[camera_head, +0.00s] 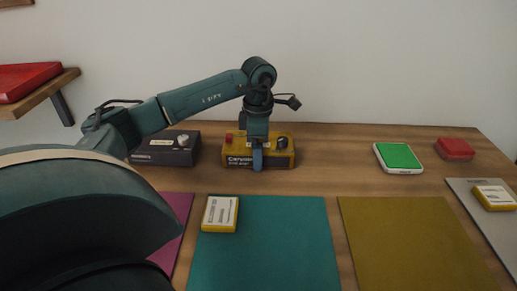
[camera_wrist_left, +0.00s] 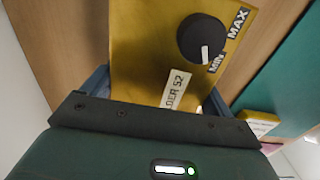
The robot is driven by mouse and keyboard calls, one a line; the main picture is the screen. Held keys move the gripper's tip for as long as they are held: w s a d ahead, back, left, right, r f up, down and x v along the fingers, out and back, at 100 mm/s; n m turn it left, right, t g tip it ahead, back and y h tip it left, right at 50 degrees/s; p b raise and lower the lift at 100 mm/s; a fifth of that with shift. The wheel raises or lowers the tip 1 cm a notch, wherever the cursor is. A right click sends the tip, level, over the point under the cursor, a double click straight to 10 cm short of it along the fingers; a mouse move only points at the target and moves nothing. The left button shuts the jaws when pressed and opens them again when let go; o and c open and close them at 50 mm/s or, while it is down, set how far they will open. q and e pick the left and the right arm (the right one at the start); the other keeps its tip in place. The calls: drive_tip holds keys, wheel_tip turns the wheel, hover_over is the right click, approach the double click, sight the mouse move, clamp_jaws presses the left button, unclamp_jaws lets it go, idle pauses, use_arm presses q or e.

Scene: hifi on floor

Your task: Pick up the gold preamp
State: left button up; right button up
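The gold preamp (camera_head: 277,153) is a yellow box with a red button at its left, a black knob at its right and a label on its front. It stands on the wooden table near the wall. My left gripper (camera_head: 257,158) points down over it, with one blue finger in front of its face. In the left wrist view the preamp (camera_wrist_left: 150,50), with its MIN–MAX knob, lies between the two spread fingers of the gripper (camera_wrist_left: 158,90). A small gap seems to show by the right finger; firm contact is not visible. My right gripper is out of view.
A dark grey box (camera_head: 165,149) stands left of the preamp. A green-topped device (camera_head: 398,157) and a red box (camera_head: 455,148) are at the right. A small yellow box (camera_head: 220,213) lies on the teal mat (camera_head: 270,250); another (camera_head: 493,197) lies on a grey mat. The olive mat (camera_head: 405,240) is clear.

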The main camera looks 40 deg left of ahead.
use_arm(q)
drive_tip(key=c, duration=0.9)
drive_tip(key=shift+w+r, duration=0.1)
drive_tip(key=shift+c, duration=0.3)
